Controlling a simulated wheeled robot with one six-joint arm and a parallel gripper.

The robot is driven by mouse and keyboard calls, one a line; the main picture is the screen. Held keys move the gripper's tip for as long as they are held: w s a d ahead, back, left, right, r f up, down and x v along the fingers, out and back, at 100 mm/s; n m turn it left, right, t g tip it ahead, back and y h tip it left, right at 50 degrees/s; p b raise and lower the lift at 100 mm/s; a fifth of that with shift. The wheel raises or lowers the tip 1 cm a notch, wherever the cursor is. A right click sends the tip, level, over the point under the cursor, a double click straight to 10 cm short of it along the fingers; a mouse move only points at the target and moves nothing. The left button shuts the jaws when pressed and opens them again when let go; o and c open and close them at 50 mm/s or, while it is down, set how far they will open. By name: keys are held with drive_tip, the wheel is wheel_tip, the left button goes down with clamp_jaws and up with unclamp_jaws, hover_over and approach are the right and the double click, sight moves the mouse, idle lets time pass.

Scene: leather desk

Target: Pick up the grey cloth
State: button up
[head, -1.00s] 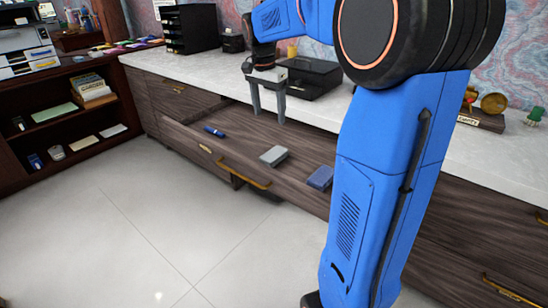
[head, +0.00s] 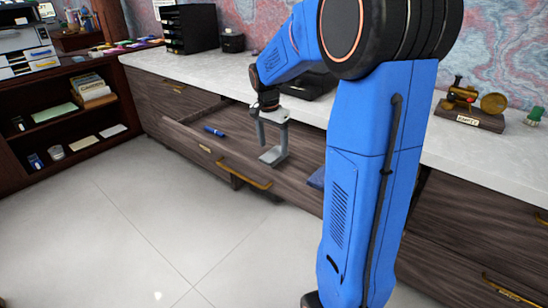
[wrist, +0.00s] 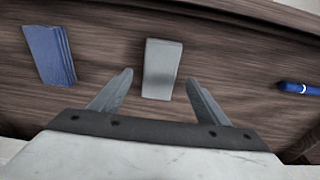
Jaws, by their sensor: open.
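The grey cloth (wrist: 162,68) is a small folded block lying in the open drawer. In the head view the cloth (head: 273,157) is partly covered by my gripper (head: 272,150). My gripper is open and points down into the drawer, with its fingers above the near part of the cloth. In the wrist view my gripper (wrist: 158,95) has one finger on each side of the cloth's line, and the cloth lies mostly beyond the fingertips. I cannot tell the exact height between fingertips and cloth.
In the drawer (head: 215,150), a blue folded cloth or booklet (wrist: 50,54) and a blue pen-like item (wrist: 300,88) lie on either side of the grey cloth. The drawer front has a brass handle (head: 243,173). The white countertop (head: 480,160) overhangs behind it.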

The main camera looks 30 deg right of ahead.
sight(274, 154)
drive_tip(key=shift+d+f, duration=0.2)
drive_tip(key=shift+f, duration=1.25)
drive_tip(key=c, duration=1.1)
drive_tip(key=shift+c, duration=0.2)
drive_tip(key=shift+r, duration=0.15)
wheel_tip(274, 154, up, 10)
